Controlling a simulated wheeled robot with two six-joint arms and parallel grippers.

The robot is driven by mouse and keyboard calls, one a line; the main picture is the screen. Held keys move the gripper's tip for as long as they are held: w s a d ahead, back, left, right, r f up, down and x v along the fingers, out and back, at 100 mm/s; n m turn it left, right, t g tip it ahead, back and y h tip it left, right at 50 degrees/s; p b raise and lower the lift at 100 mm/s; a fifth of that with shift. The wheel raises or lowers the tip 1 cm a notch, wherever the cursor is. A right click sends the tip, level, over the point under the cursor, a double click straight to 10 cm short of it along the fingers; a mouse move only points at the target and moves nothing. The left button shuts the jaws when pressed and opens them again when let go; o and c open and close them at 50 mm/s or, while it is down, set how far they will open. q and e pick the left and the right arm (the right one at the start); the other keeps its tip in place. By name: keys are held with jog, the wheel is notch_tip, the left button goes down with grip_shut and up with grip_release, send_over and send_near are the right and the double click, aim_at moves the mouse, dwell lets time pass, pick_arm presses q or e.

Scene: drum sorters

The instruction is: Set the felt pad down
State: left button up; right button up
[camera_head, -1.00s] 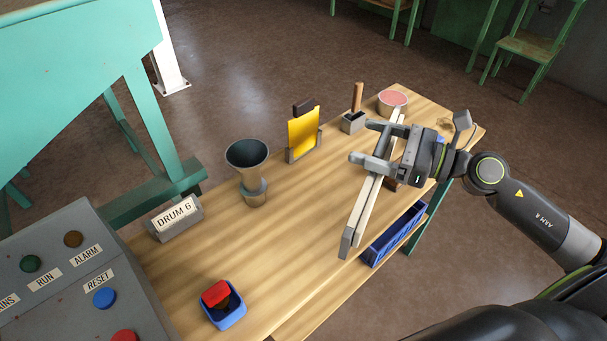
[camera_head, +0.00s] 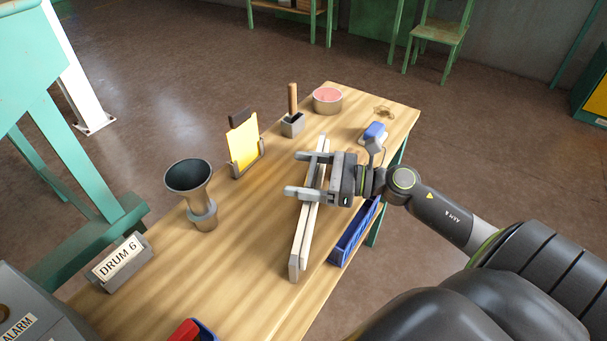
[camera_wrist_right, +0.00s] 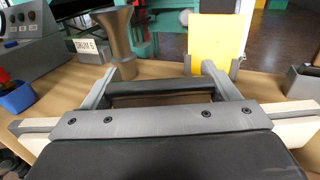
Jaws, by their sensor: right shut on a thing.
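My right gripper (camera_head: 292,174) is over the worktable (camera_head: 240,240), reaching in from the right. In the right wrist view its two fingers (camera_wrist_right: 160,78) stand on either side of a dark, flat bar (camera_wrist_right: 160,88), which I take to be the felt pad; they are shut on it. The bar is level, and most of it is hidden behind my gripper's body. A long pale wooden rail with a grey slot (camera_head: 302,250) runs under the gripper. I cannot tell whether the pad touches the rail or table. My left gripper is not in view.
A funnel (camera_head: 190,177), a yellow card in a holder (camera_head: 242,146), a wooden-handled tool in a grey block (camera_head: 293,122) and a pink-topped tub (camera_head: 327,99) line the far side. A blue bin (camera_head: 352,238) sits by the near edge. The table between funnel and rail is clear.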

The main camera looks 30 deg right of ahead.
jog(key=shift+f, duration=0.1)
jog(key=shift+f, duration=0.1)
jog(key=o, duration=1.5)
